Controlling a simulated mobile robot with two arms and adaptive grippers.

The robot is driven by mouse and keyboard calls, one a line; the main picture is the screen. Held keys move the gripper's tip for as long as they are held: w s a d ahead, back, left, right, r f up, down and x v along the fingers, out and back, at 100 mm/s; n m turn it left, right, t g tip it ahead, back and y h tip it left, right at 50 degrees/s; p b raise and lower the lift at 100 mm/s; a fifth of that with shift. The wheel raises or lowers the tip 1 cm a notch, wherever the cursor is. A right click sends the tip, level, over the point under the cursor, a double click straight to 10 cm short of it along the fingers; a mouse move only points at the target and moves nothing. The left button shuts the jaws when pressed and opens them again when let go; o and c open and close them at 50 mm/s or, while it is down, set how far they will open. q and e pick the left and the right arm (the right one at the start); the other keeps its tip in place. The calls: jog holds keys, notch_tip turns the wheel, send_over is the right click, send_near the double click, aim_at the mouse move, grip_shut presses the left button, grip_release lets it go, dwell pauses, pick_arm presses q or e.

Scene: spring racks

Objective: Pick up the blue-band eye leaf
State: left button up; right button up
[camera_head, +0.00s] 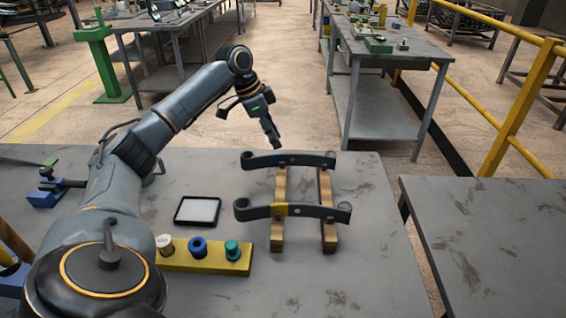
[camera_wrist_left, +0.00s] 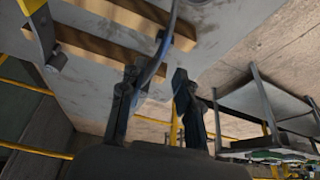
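The blue-band eye leaf (camera_head: 305,159) is the far one of two dark curved leaf springs in the head view, with an eye at each end. It lies across two wooden bars; a small bluish band shows left of its middle. My left gripper (camera_head: 271,135) hangs just above and behind that leaf, pointing down. In the left wrist view, the two fingers of the left gripper (camera_wrist_left: 157,105) are apart, and a curved dark leaf (camera_wrist_left: 164,45) runs towards the gap between them. I cannot tell whether they touch it. My right gripper is not in view.
A yellow-band leaf (camera_head: 310,211) lies nearer on the same wooden bars (camera_head: 328,236). A black-rimmed tray (camera_head: 197,211) and a yellow block (camera_head: 205,262) with white, blue and green spools stand to the left. A second table (camera_head: 500,240) stands right, across a gap.

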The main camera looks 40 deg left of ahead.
aim_at(283, 154)
pick_arm(q)
jog(key=shift+x, duration=3.1)
jog(key=shift+a, duration=0.15)
grip_shut()
jog(key=shift+w+r, duration=0.1)
